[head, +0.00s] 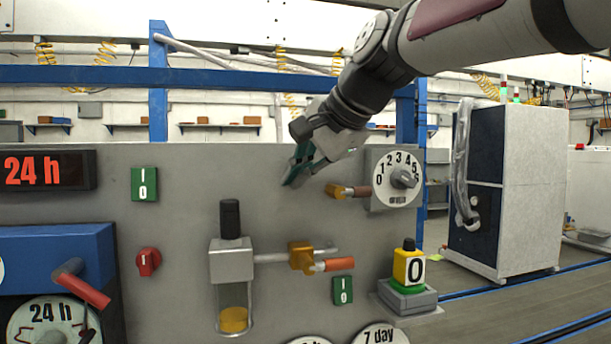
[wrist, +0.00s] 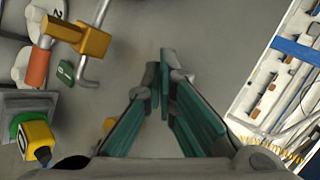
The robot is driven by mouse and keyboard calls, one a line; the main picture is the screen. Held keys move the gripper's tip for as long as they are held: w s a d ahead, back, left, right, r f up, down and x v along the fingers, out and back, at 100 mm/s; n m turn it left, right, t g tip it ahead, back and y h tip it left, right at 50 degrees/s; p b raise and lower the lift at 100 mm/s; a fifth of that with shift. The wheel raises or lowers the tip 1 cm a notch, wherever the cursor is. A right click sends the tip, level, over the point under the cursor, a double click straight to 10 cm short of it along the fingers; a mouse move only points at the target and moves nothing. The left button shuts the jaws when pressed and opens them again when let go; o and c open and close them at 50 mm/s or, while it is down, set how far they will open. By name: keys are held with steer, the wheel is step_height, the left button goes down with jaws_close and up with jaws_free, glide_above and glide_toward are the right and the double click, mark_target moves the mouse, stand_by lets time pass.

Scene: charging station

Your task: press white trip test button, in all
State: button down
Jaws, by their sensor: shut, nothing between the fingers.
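I cannot make out a white trip test button in either view. My gripper (head: 292,181) is in front of the upper part of the grey panel (head: 190,215), left of the white numbered dial (head: 397,180). In the wrist view its green fingers (wrist: 164,68) are shut and empty, with bare panel behind the tips. I cannot tell whether they touch the panel. Green switches (head: 144,185) (head: 343,290) sit at the left and lower right of the panel. A red knob (head: 148,261) is below the left one.
A valve with a black top (head: 230,218) and an orange-handled lever (head: 338,265) stand out from the panel. A yellow block marked 0 (head: 409,267) sits on a green ring at lower right. A blue box with a red lever (head: 84,290) is at left. A cabinet (head: 530,185) stands at right.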

steer(key=shift+s, duration=0.25)
steer(key=s, duration=0.2)
steer(key=s+d, duration=0.1)
steer(key=s, duration=0.1)
steer(key=shift+s+d+p, duration=0.2)
steer(key=shift+s+p, duration=0.15)
steer(key=shift+d, duration=0.1)
stand_by(0.6)
